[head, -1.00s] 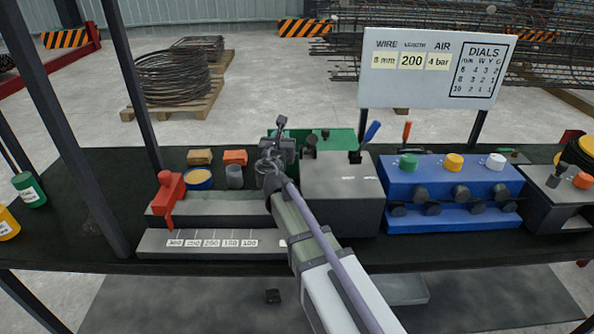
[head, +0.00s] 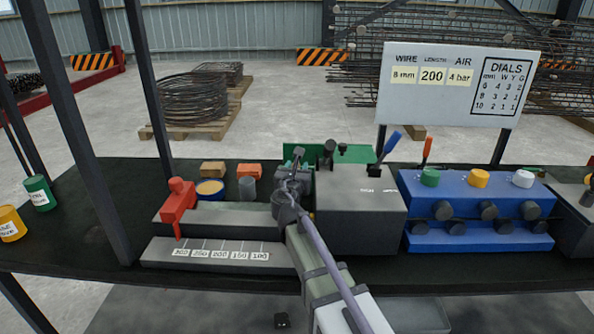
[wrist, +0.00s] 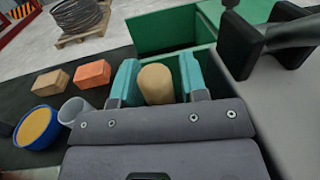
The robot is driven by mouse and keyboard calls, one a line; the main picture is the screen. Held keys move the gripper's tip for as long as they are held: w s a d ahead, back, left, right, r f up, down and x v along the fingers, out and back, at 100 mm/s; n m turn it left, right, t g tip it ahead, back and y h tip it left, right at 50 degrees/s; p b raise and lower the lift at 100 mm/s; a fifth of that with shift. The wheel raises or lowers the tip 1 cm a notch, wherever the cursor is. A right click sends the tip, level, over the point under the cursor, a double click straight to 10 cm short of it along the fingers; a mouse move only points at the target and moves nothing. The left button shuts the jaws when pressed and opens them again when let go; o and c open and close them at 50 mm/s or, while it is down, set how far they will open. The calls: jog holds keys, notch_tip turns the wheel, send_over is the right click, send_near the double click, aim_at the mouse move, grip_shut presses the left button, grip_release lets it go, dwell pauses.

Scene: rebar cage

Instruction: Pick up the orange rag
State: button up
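The orange rag looks like a small folded orange block (head: 249,171) on the dark bench, right of a tan block. It also shows in the wrist view (wrist: 91,74), left of my gripper and apart from it. My gripper (wrist: 159,62) has two teal fingers standing apart. A tan rounded piece (wrist: 155,84) shows between them, close to the left finger; I cannot tell whether it touches. In the head view my gripper (head: 291,180) is right of the rag, by the green box, and its fingers are hard to make out.
A tan block (head: 213,169), a blue tin (head: 210,190) and a grey cup (head: 247,188) stand close around the rag. A green box (wrist: 165,38) lies beyond my fingers. A grey machine (head: 361,215) stands to the right, a red clamp (head: 178,205) to the left.

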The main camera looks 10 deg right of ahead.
jog(key=shift+o, duration=0.7)
jog(key=shift+s+a+r, duration=0.1)
jog(key=shift+s+r, duration=0.1)
jog(key=shift+s, duration=0.1)
jog(key=v, duration=1.1)
jog(key=shift+s+f, duration=0.1)
jog(key=shift+s, duration=0.15)
jog(key=o, duration=1)
jog(key=shift+c, duration=0.2)
